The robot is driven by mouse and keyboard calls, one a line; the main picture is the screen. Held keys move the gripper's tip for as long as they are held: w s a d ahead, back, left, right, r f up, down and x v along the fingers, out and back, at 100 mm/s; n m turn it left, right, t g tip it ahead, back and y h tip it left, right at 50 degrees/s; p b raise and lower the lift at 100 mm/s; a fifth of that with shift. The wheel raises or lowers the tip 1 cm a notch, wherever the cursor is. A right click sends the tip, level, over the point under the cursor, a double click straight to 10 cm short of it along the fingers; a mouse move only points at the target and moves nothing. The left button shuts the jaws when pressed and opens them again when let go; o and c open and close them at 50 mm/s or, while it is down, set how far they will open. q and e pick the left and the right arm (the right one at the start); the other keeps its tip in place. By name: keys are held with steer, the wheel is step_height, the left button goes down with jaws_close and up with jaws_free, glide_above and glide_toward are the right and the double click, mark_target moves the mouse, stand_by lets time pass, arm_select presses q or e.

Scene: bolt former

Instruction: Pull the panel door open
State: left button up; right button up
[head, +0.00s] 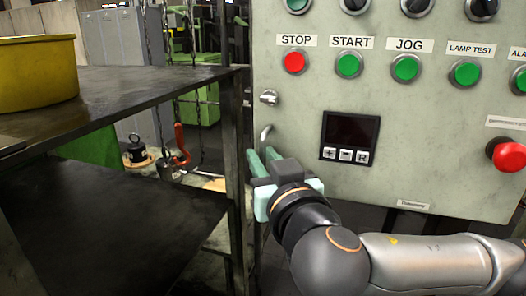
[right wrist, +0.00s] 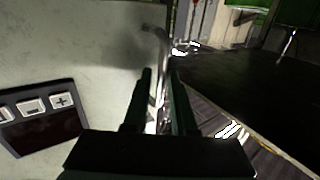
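The panel door (head: 380,185) is a pale grey-green control panel face on the right of the head view. It appears flush, with no open gap visible. Its curved metal handle (head: 265,135) is on its left edge and also shows in the right wrist view (right wrist: 155,32). My right gripper (head: 264,160) is at the handle's lower part. In the right wrist view its two dark fingers (right wrist: 160,75) stand close together on either side of the handle, seemingly shut on it. Exact finger contact is hard to see. My left gripper is not in view.
A dark metal table (head: 140,85) with a lower shelf stands left, its post close to the panel's edge. A yellow tub (head: 38,70) sits on it. The panel carries buttons, a display (head: 350,135) and a red emergency knob (head: 509,155). A small latch (head: 268,97) is above the handle.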

steer(key=shift+w, duration=0.2)
jaws_close()
stand_by(1.4)
